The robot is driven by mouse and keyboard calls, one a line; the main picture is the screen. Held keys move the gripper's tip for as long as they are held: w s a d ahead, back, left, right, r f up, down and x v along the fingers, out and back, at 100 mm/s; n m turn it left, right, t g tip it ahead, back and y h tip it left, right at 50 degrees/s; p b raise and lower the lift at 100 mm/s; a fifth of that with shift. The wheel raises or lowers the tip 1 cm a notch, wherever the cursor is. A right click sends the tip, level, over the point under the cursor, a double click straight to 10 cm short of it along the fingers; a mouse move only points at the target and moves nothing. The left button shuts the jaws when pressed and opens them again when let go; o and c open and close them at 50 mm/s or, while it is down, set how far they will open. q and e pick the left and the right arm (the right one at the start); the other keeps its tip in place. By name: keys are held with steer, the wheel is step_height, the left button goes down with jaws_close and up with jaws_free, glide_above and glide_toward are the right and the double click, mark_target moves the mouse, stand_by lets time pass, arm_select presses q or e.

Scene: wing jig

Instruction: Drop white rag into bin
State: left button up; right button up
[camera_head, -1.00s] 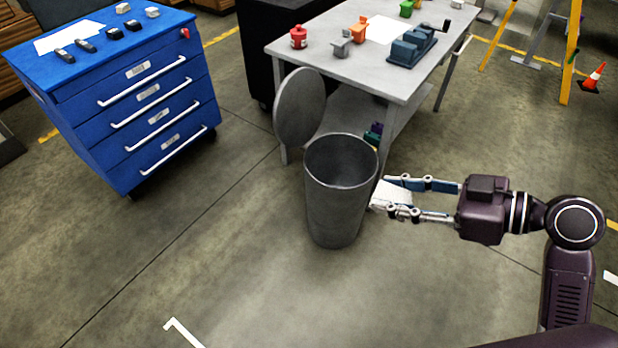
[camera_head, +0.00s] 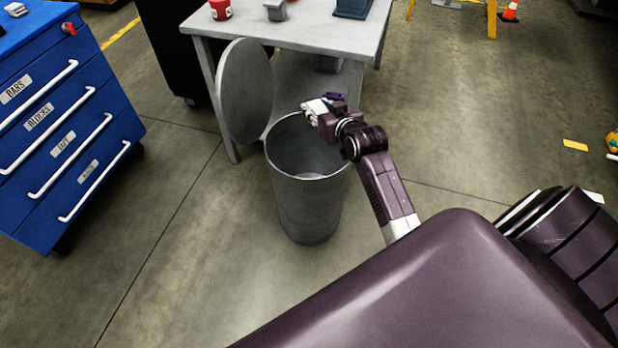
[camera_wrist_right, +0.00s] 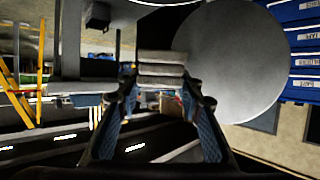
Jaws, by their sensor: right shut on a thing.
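A grey round bin (camera_head: 308,205) stands open on the floor in the head view, its round lid (camera_head: 245,92) raised upright at its far left side. My right gripper (camera_head: 318,108) is at the bin's far right rim, seen small from behind. It is shut on the white rag (camera_head: 313,107), which shows just past the gripper near the rim. In the right wrist view the folded, greyish rag (camera_wrist_right: 162,68) sits between the two fingertips of the right gripper (camera_wrist_right: 162,90), with the lid (camera_wrist_right: 235,60) close beside it. My left gripper is not in view.
A grey worktable (camera_head: 290,35) stands right behind the bin, with a red container (camera_head: 220,9) on top. A blue drawer cabinet (camera_head: 60,130) stands at the left. Open floor lies between cabinet and bin and at the right.

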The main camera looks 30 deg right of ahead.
arm_select(q)
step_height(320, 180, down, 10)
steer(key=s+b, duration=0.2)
steer(key=b, duration=0.4)
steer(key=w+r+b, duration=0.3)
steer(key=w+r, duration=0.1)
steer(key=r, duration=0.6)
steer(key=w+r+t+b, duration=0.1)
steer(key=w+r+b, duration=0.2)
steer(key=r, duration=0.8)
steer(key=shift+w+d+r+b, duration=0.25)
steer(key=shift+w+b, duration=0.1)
steer(key=shift+b, duration=0.05)
arm_select(e)
steer(key=w+d+f+m+h, duration=0.1)
steer(key=w+f, duration=0.2)
steer(key=f, duration=0.3)
steer(key=w+d+f+m+h, duration=0.1)
steer(key=w+d+f+h, duration=0.1)
steer(key=f, duration=0.5)
steer(key=shift+w+d+f+m+g, duration=0.3)
steer(key=shift+w+g, duration=0.1)
steer(key=shift+w, duration=0.3)
steer(key=o, duration=1.2)
steer(key=shift+s, duration=0.1)
